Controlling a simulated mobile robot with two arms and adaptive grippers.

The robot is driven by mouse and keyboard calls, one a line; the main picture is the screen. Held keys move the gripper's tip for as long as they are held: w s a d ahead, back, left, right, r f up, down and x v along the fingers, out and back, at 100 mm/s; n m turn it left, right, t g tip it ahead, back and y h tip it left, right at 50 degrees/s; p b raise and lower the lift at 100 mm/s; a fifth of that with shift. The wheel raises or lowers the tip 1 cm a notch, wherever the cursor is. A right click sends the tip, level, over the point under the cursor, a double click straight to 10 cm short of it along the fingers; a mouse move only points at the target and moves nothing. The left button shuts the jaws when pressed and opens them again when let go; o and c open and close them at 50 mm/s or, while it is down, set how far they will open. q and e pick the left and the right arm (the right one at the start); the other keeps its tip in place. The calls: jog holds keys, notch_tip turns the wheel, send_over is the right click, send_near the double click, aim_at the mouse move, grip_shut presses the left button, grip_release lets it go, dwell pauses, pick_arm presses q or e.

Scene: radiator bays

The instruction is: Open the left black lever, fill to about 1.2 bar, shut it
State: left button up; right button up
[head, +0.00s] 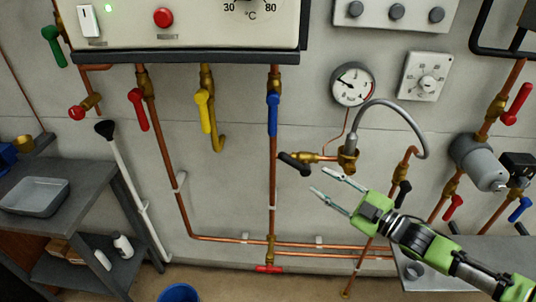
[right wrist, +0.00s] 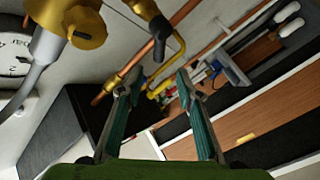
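The left black lever (head: 294,163) sits on a brass valve at the left end of the filling fitting (head: 347,158) and points up and left. It also shows in the right wrist view (right wrist: 159,36), beyond the fingertips. A second black lever (head: 403,193) hangs on the copper pipe further right. The round pressure gauge (head: 352,84) is above the fitting; its needle is too small to read surely. My right gripper (head: 323,181) is open and empty, below and right of the left lever and apart from it. Its two fingers show spread in the wrist view (right wrist: 158,80). My left gripper is not in view.
A grey flexible hose (head: 420,127) arches right of the gauge. Red, yellow and blue levers hang under the boiler (head: 190,25). A grey pump (head: 477,161) is at the right. A dark shelf (head: 70,205) with a tray stands at the left.

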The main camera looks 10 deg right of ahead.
aim_at(293, 163)
jog(key=p+x, duration=0.2)
jog(key=x, duration=1.1)
jog(key=shift+w+p, duration=0.25)
jog(key=shift+p, duration=0.15)
grip_shut()
